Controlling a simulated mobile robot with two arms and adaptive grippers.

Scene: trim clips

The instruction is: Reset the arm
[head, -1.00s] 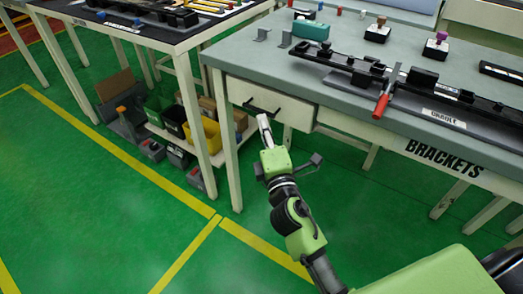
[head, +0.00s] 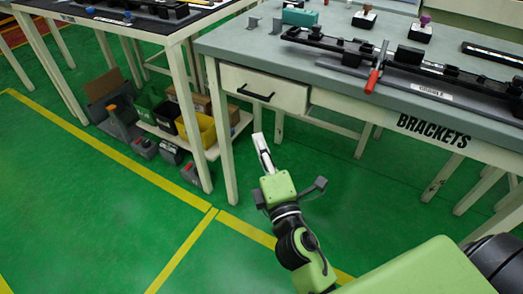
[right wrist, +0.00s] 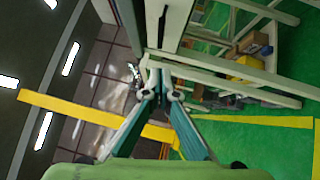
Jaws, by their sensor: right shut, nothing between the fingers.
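My right gripper (head: 262,150) shows in the middle of the head view, in front of the drawer side of the grey bench (head: 235,45). Its fingers are together with nothing between them. The wrist view shows the same fingers (right wrist: 158,72) meeting at their tips, apart from any object. The gripper is clear of the drawer (head: 262,90) and its black handle (head: 255,96). My left gripper is in neither view.
A black fixture with a red-handled clamp (head: 374,78) lies on the bench beside a teal box (head: 299,17). Yellow (head: 197,129) and green bins (head: 150,103) stand on a low shelf under the left table (head: 183,33). The green floor (head: 110,215) at the left front is open.

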